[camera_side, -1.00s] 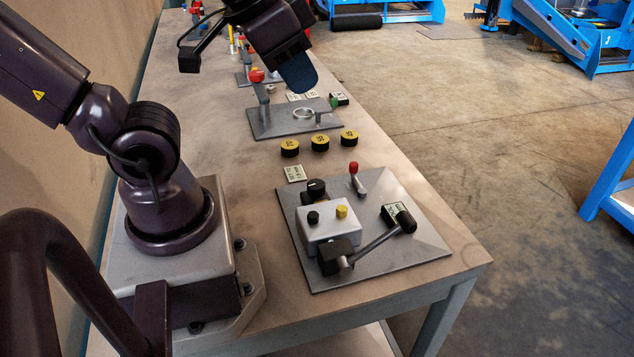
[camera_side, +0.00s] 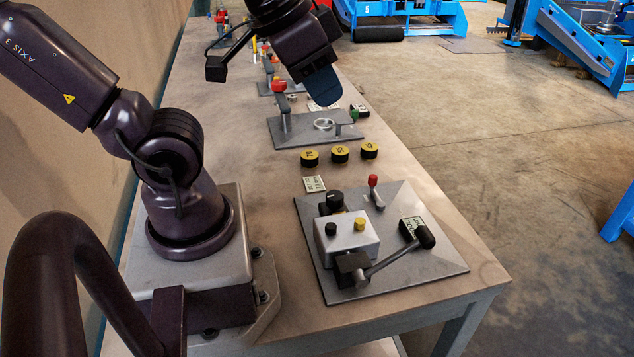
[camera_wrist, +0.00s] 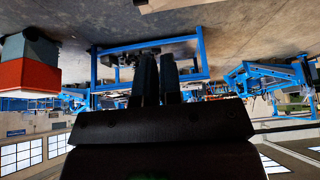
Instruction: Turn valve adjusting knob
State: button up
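My gripper (camera_side: 323,90) hangs high above the bench, over the middle plate in the picture, apart from everything. In the wrist view its two dark fingers (camera_wrist: 158,80) point outward close together, with nothing seen between them; their opening is unclear. The near control plate (camera_side: 440,262) carries a grey box (camera_side: 348,250) with a black knob and a yellow knob on top, a larger black round knob (camera_side: 331,198) behind it, a red-tipped lever (camera_side: 374,181) and a black-handled lever (camera_side: 400,249). No label identifies the valve knob.
Three yellow-topped black discs (camera_side: 340,155) stand between the two plates. A small label card (camera_side: 314,184) lies on the bench (camera_side: 260,200). More fixtures stand farther back. Blue machines (camera_side: 400,15) stand on the floor beyond. The wrist view faces the room.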

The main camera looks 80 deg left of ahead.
jog(key=o, duration=0.4)
jog(key=shift+a, duration=0.25)
jog(key=shift+c, duration=0.2)
jog(key=o, duration=0.4)
jog(key=a+f+g, duration=0.1)
jog(key=w+a+f+n+g, duration=0.1)
jog(key=a+f, duration=0.1)
jog(key=a+f+n+y, duration=0.1)
jog(key=shift+w+a+f+g, duration=0.25)
jog(key=shift+a+f+g, duration=0.05)
jog(key=shift+a+g, duration=0.1)
jog(key=m+g+h, duration=0.1)
jog(key=m+g, duration=0.2)
jog(key=m, duration=0.5)
send_near(335, 195)
notch_tip(335, 195, down, 9)
jog(key=shift+s+f, duration=0.1)
jog(key=shift+f, duration=0.15)
jog(key=c, duration=0.6)
